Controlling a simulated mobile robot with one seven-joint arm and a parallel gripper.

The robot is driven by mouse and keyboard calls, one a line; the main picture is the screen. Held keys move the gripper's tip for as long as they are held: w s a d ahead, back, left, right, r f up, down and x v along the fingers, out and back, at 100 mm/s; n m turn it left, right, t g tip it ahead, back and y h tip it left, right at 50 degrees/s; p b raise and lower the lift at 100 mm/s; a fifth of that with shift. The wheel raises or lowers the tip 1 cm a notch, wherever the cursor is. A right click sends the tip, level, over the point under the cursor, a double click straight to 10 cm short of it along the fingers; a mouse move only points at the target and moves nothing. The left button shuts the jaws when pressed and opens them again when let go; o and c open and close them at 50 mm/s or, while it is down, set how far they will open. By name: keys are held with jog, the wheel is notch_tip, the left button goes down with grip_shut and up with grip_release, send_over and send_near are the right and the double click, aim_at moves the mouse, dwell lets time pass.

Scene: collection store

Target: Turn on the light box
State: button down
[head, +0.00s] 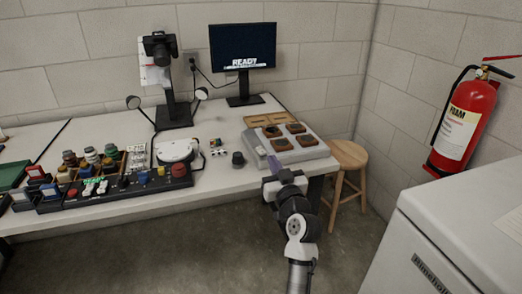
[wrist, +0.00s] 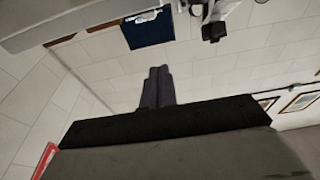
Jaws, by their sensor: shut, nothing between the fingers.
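The light box (head: 259,150) is a flat pale grey box at the right end of the white table. Several dark brown square pieces (head: 283,144) lie on its top. The top shows no clear glow. My gripper (head: 273,165) is at the front edge of the box, its fingers pointing toward it. I cannot tell whether they touch it. In the wrist view the shut fingers (wrist: 157,86) have nothing between them. A pale slab edge, likely the box, crosses the top left there. I cannot make out a switch; my gripper covers part of the front edge.
A monitor (head: 243,47) reading "READY" and a camera stand (head: 176,85) stand behind. Crowded trays (head: 95,175) fill the table's left. A wooden stool (head: 349,155), white cabinet (head: 465,225) and red extinguisher (head: 465,122) are right.

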jog(key=shift+d, duration=0.15)
jog(key=r+p, duration=0.2)
send_over(265, 160)
jog(key=w, duration=0.1)
jog(key=shift+a+f, duration=0.1)
jog(key=shift+a, duration=0.15)
jog(key=f, duration=0.2)
jog(key=shift+s+d+f, duration=0.2)
jog(key=shift+s+f, duration=0.1)
jog(key=shift+f, duration=0.1)
jog(key=shift+s+f, duration=0.1)
jog(key=shift+f, duration=0.45)
jog(key=shift+f, duration=0.1)
